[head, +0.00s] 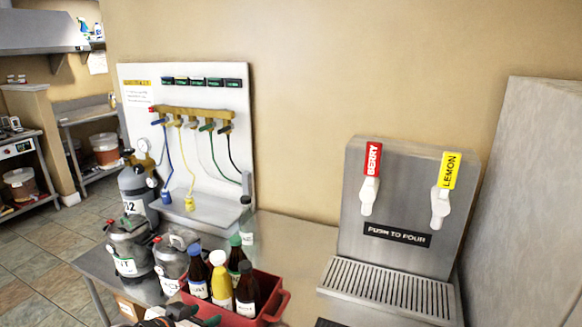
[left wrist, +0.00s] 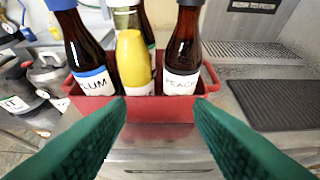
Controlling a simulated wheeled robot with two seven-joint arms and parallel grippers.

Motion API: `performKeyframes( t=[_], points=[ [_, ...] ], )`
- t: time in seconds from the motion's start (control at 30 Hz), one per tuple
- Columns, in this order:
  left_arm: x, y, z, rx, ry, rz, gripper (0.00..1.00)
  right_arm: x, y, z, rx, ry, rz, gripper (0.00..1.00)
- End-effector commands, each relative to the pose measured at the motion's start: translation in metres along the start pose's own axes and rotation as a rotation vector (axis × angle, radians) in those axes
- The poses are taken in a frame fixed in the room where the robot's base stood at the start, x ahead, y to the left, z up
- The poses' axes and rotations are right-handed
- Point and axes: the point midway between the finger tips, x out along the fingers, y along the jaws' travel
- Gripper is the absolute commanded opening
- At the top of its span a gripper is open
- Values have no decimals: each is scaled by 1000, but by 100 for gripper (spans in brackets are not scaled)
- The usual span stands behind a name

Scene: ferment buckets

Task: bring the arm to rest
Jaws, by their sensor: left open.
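My left gripper (head: 190,318) is at the bottom edge of the head view, partly cut off. In the left wrist view its two green fingers (left wrist: 161,112) are spread wide with nothing between them. They point at the front of a red crate (head: 272,312), which also shows in the left wrist view (left wrist: 140,108). The crate holds several bottles upright, among them a brown one labelled PLUM (left wrist: 88,45), a yellow one (left wrist: 133,60) and a brown one whose label seems to read PEACH (left wrist: 184,45). My right gripper is not in view.
A steel dispenser (head: 398,215) with BERRY and LEMON taps stands at the right, with a drip grate (head: 390,290) below. Two metal kegs (head: 128,245) and a gas cylinder (head: 137,190) are at the left. A dark mat (left wrist: 275,103) lies right of the crate.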

Motion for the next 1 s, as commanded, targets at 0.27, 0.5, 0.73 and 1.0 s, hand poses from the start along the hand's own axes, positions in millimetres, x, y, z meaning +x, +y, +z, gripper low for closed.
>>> performKeyframes(
  t=[0.27, 0.5, 0.73, 1.0],
  points=[
    [-56, -69, -146, -48, 354, 44, 47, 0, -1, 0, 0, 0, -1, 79],
    [-108, -90, -205, -93, 554, 94, 47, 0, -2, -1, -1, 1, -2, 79],
    [-156, -104, -246, -141, 722, 139, 47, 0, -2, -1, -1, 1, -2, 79],
    [-103, -100, -293, -134, 739, 130, 47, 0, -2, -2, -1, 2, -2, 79]
  ],
)
